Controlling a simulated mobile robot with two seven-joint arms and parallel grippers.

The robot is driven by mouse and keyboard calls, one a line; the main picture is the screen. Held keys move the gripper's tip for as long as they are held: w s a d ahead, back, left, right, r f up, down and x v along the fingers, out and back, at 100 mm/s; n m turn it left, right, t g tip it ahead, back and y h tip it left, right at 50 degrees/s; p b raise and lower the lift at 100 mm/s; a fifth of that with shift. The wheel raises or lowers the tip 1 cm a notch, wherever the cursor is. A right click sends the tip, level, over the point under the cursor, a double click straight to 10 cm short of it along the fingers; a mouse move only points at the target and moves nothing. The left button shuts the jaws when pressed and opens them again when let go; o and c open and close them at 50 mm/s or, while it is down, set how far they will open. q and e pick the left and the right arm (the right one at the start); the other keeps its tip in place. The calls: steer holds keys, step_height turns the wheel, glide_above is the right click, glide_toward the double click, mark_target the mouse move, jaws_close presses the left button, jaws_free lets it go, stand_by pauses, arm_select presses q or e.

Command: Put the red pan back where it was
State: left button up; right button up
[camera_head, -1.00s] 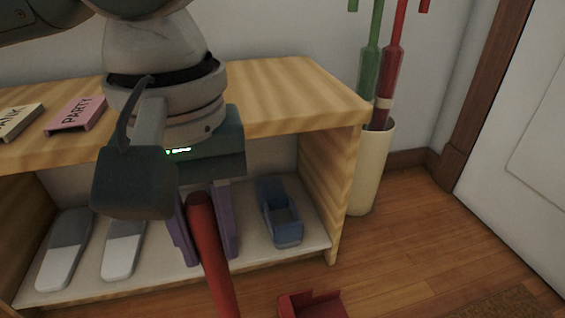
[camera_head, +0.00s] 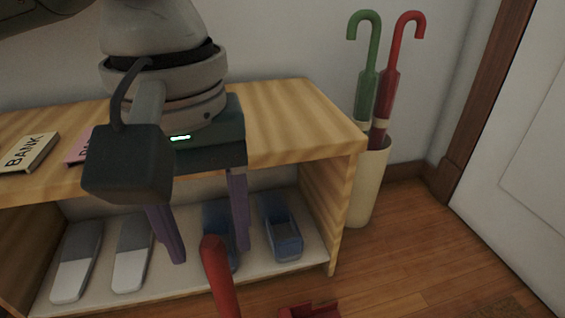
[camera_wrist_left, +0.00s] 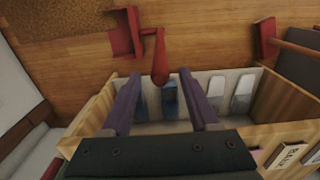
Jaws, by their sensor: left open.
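The red pan (camera_head: 310,311) lies at the bottom edge of the head view, mostly cut off. Its long red handle (camera_head: 219,272) rises toward the shelf. In the left wrist view the red pan (camera_wrist_left: 122,36) shows more fully on the wooden floor, with its handle (camera_wrist_left: 159,58) pointing back toward my gripper. My left gripper (camera_head: 210,255) is open, its two purple fingers spread wide. In the wrist view the handle's end appears between the fingertips of my left gripper (camera_wrist_left: 161,73), with gaps on both sides and no contact visible. My right gripper does not show.
A wooden shelf (camera_head: 295,112) stands close behind my gripper, with grey-white slippers (camera_head: 130,255) and blue ones (camera_head: 283,235) inside. A BANK book (camera_head: 30,151) lies on top. An umbrella stand (camera_head: 368,185) is to the right. Floor (camera_head: 400,255) is clear at right.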

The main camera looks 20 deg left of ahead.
arm_select(q)
step_height(320, 180, up, 6)
steer(key=p, duration=0.3)
steer(key=shift+f, duration=0.15)
steer(key=shift+d+p, duration=0.15)
steer(key=shift+p, duration=0.15)
steer(key=s+d+f+m+t+h, duration=0.2)
steer(key=s+d+f+m+h, duration=0.15)
steer(key=d+m, duration=0.4)
steer(key=s+a+f+m+t+y, duration=0.1)
steer(key=s+a+f+y, duration=0.2)
steer(key=s+a, duration=0.4)
steer(key=a, duration=0.4)
steer(key=shift+s+a+f+m+t, duration=0.15)
steer(key=shift+s+f+m+t, duration=0.1)
steer(key=shift+m+t, duration=0.1)
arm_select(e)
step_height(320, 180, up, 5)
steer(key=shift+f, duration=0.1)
arm_select(q)
steer(key=shift+r, duration=0.15)
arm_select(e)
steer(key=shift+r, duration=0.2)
